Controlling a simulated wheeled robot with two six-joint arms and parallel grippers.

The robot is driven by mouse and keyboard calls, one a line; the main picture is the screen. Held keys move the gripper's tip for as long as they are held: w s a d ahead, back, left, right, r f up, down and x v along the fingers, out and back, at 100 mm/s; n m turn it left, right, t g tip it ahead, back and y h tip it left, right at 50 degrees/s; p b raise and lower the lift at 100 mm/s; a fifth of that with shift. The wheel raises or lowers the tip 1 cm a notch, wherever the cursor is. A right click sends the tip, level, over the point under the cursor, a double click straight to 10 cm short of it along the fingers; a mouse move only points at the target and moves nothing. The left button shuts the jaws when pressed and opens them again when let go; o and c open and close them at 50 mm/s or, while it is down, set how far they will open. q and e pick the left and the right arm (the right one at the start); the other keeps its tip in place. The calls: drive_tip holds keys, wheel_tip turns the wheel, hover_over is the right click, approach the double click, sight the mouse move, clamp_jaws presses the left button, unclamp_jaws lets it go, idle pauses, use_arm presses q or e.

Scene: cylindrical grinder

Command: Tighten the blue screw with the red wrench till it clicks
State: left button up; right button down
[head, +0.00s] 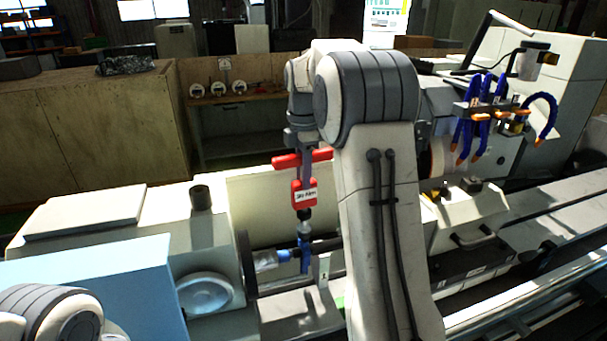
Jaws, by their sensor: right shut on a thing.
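The red wrench (300,186) hangs upright in the middle of the head view, with a crossbar handle, a white label and a dark shaft pointing down. My right gripper (306,172) points down from above and is shut on the wrench at its handle. The blue screw (304,258) is directly below, and the wrench's lower end is at its top. I cannot tell from this view whether the wrench is fully seated on the screw. My left gripper is out of view; only part of my left arm shows at the lower left.
The grinder's pale bed and housing (100,213) surround the screw, with a handwheel (205,293) to the left. A grinding head with blue hoses (482,113) stands to the right. My right arm hides the area right of the wrench. A wooden cabinet (95,135) stands behind.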

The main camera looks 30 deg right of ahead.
drive_tip(key=shift+f, duration=0.4)
drive_tip(key=shift+f+b, duration=0.85)
drive_tip(key=shift+f, duration=0.6)
idle(0.4)
drive_tip(key=shift+f+m+p, duration=0.15)
drive_tip(key=shift+m+p, duration=0.25)
drive_tip(key=shift+m, duration=1.1)
drive_tip(key=shift+s+f+m+p, duration=0.1)
drive_tip(key=shift+m+p, duration=0.5)
drive_tip(key=shift+m, duration=1.2)
drive_tip(key=shift+m+p, duration=0.6)
drive_tip(key=shift+m, duration=1.4)
drive_tip(key=shift+m+p, duration=0.55)
drive_tip(key=shift+m, duration=1.35)
drive_tip(key=shift+n, duration=0.5)
